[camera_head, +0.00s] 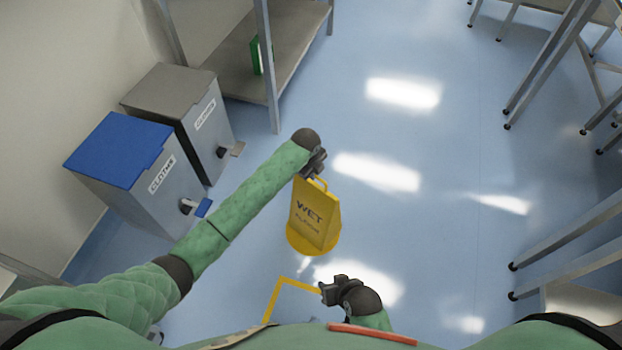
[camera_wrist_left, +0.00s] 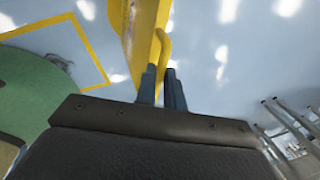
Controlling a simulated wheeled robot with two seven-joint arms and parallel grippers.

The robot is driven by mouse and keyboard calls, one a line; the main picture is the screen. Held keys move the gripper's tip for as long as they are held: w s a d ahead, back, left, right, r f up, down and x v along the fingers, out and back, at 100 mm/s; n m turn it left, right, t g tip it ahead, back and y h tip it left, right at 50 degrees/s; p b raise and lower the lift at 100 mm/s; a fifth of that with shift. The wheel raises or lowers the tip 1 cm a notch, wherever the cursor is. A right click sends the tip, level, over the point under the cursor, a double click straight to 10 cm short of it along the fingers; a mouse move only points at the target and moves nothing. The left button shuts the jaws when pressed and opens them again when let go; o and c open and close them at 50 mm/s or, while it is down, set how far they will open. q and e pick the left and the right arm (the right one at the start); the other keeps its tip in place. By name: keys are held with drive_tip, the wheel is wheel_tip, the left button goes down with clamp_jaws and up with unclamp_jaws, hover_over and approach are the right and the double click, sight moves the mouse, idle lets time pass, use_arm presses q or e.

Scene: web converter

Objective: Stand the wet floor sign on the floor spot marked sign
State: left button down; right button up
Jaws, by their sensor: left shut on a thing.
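The yellow wet floor sign (camera_head: 314,212) hangs upright below my left gripper (camera_head: 315,172) in the head view, "WET" lettering facing me. The left gripper is shut on its top handle; the left wrist view shows the handle (camera_wrist_left: 163,46) between the fingers (camera_wrist_left: 162,86) and the yellow panel (camera_wrist_left: 143,30) beyond. I cannot tell whether its base touches the floor. A yellow outline (camera_head: 286,281) on the floor lies nearer me than the sign; part is hidden by my body, and no label is readable. It also shows in the left wrist view (camera_wrist_left: 91,43). My right gripper (camera_head: 324,292) is beside it, holding nothing visible.
A blue-lidded bin (camera_head: 122,150) and a grey-lidded bin (camera_head: 172,88) stand at the left, pedals toward the floor. A metal shelf (camera_head: 268,75) holding a green item (camera_head: 255,56) stands behind. Metal table legs (camera_head: 545,62) are at the right. The middle floor (camera_head: 425,150) is clear.

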sight(312, 182)
use_arm(q)
drive_tip(key=shift+w+a+f, duration=0.25)
drive_tip(key=shift+a, duration=0.15)
drive_tip(key=shift+f, duration=2)
use_arm(e)
drive_tip(key=shift+w+r, duration=0.25)
drive_tip(key=shift+r, duration=0.3)
drive_tip(key=shift+f, duration=0.1)
use_arm(q)
drive_tip(key=c, duration=1.5)
unclamp_jaws()
drive_tip(key=shift+f, duration=0.1)
use_arm(e)
drive_tip(key=shift+s+f, duration=0.15)
drive_tip(key=shift+s, duration=0.1)
